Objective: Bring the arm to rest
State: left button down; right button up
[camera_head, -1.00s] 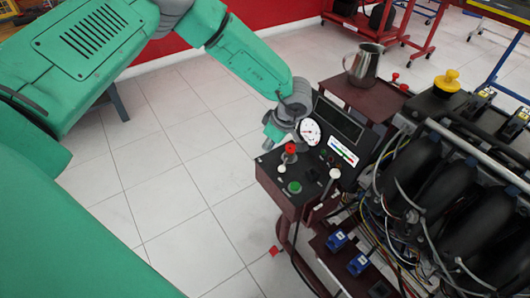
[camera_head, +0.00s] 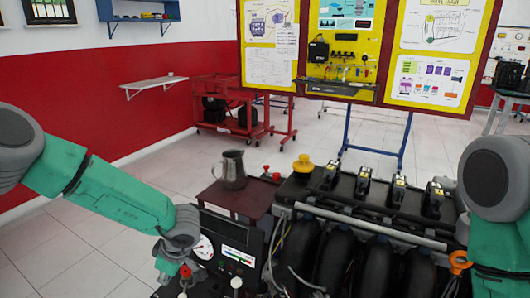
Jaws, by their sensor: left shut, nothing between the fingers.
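My left arm (camera_head: 105,190) comes in from the left, teal with grey joints. Its gripper (camera_head: 168,268) is shut and empty, at the left side of the engine trainer's control panel (camera_head: 225,240). It is close to the red knob (camera_head: 185,271) and the round gauge (camera_head: 203,247); I cannot tell whether it touches the panel. My right arm (camera_head: 497,190) shows at the right edge, and its gripper is out of view.
A metal jug (camera_head: 230,170) stands on the trainer's dark red shelf (camera_head: 238,199). The engine (camera_head: 375,245) with black pipes and a yellow cap (camera_head: 303,164) fills the lower right. A red cart (camera_head: 225,105) and yellow display board (camera_head: 340,50) stand behind. Floor at left is clear.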

pick_arm(q)
jog(key=s+d+f+m+t+h, duration=0.15)
jog(key=s+f+m+t, duration=0.25)
jog(key=s+f+m, duration=0.55)
jog(key=s+r+m+g+h, duration=0.2)
jog(key=s+m, duration=0.5)
jog(key=s, duration=1.5)
jog(key=shift+s+d+m+g+h, duration=0.35)
jog(key=shift+d+g+h, duration=0.1)
jog(key=shift+g, duration=0.65)
jog(key=shift+a, duration=0.1)
jog(key=shift+w+a+f, duration=0.15)
jog(key=shift+a, duration=0.1)
